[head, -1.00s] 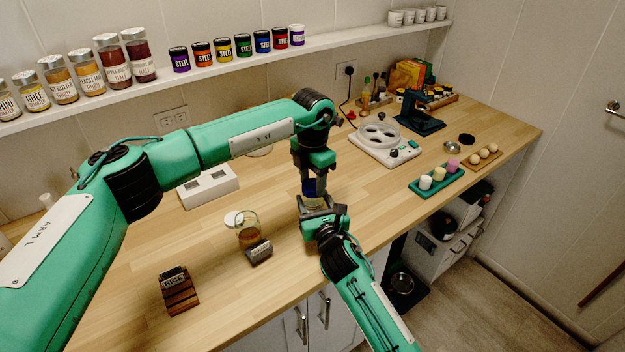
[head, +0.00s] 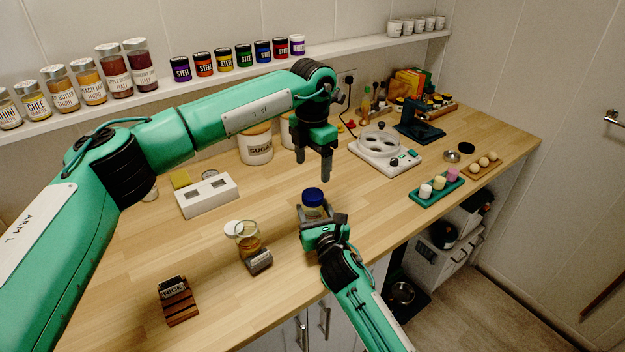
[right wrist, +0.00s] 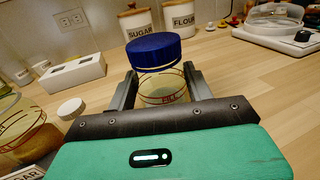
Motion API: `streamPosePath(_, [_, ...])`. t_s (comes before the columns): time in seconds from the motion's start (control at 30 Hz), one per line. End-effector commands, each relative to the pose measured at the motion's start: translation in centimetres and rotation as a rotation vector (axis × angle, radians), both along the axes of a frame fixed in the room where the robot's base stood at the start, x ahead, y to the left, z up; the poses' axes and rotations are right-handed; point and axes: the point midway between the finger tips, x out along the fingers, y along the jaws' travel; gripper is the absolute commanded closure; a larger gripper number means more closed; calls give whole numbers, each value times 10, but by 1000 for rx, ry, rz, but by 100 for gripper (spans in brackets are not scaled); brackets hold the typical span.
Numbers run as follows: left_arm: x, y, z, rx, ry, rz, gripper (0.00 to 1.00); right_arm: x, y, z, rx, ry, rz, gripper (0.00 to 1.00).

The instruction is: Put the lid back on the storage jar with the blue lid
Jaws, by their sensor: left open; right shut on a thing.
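The storage jar (right wrist: 160,90) is clear, with a red mark, and stands between the fingers of my right gripper (head: 317,214), which is shut on it. Its blue lid (head: 313,196) is on top of the jar; in the right wrist view the lid (right wrist: 153,48) covers the mouth and looks slightly tilted. I cannot tell whether it is fully seated. My left gripper (head: 312,168) is open and empty, pointing down just above the lid, apart from it. The fingers of my right gripper hide the jar's sides.
An open glass jar (head: 247,238) with a white lid (head: 232,228) beside it stands to the left. A white block (head: 208,195), a sugar canister (head: 256,148) and a white appliance (head: 385,152) stand behind. A rice holder (head: 178,300) is at front left. Counter between is clear.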

Motion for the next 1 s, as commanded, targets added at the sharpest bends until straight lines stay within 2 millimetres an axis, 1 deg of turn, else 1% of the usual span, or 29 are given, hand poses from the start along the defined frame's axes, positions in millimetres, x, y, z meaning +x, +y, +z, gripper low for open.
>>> streamPosePath(0.03, [0, 0, 10, 0, -1, -1, 28, 0, 0, -1, 0, 1, 0, 100])
streamPosePath(0.2, [0, 0, 31, 1, -1, 0, 28, 0, 0, -1, 0, 1, 0, 100])
streamPosePath(0.33, [0, 0, 37, 0, 1, 0, 28, 0, 0, -1, 0, 1, 0, 100])
streamPosePath(0.57, [0, 0, 38, 0, 1, 0, 28, 0, 0, -1, 0, 1, 0, 100])
streamPosePath(0.6, [0, 0, 38, 0, 1, 0, 28, 0, 0, -1, 0, 1, 0, 46])
streamPosePath(0.67, [0, 0, 38, 0, 1, 0, 28, 0, 0, -1, 0, 1, 0, 35])
streamPosePath(0.7, [0, 0, 37, 0, 1, -1, 28, 0, 0, -1, 0, 1, 0, 27])
streamPosePath(0.73, [0, 0, 37, 0, 1, 0, 28, 0, 0, -1, 0, 1, 0, 23])
streamPosePath(1.0, [0, 0, 37, 1, 1, 0, 28, 0, 0, 0, 0, 0, 0, 23])
